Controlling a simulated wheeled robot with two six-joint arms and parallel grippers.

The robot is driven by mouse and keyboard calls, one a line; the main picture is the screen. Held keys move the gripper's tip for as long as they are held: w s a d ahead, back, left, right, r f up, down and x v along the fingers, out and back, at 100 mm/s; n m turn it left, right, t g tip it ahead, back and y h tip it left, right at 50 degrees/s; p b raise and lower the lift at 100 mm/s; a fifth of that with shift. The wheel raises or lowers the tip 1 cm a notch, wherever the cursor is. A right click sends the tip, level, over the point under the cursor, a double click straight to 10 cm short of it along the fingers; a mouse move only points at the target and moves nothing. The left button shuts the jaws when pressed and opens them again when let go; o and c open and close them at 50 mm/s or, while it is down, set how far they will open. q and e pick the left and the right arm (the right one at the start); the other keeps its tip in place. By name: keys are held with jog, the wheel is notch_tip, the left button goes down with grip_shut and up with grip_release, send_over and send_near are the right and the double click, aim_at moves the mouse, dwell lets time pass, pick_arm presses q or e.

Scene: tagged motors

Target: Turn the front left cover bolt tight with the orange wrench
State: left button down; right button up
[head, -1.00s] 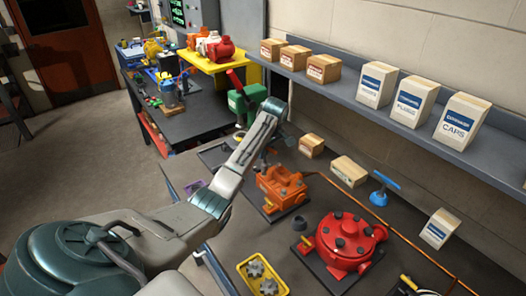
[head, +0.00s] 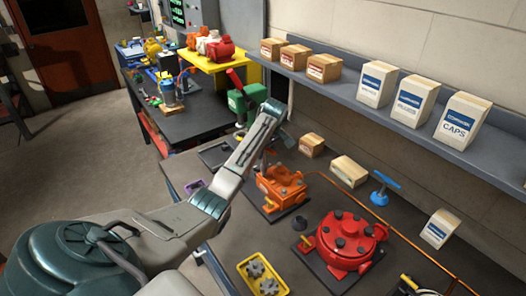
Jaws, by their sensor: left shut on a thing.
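An orange motor housing (head: 280,188) with dark bolts stands on a dark plate on the bench. A larger red round housing (head: 345,240) with several dark bolts on its cover stands nearer, to the right. My left gripper (head: 263,165) is at the orange housing's back left, mostly hidden by my own forearm. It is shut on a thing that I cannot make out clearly. I cannot pick out the orange wrench for certain, nor tell whether it touches a bolt. My right gripper is not in view.
A yellow tray (head: 262,274) with gears lies at the front. A blue T-handled tool (head: 381,188) and small cartons (head: 349,171) stand behind the housings. A shelf (head: 400,118) with boxes runs along the wall. A green motor (head: 246,101) is beyond my arm.

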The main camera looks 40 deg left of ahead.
pick_arm(q)
jog(key=shift+f, duration=0.85)
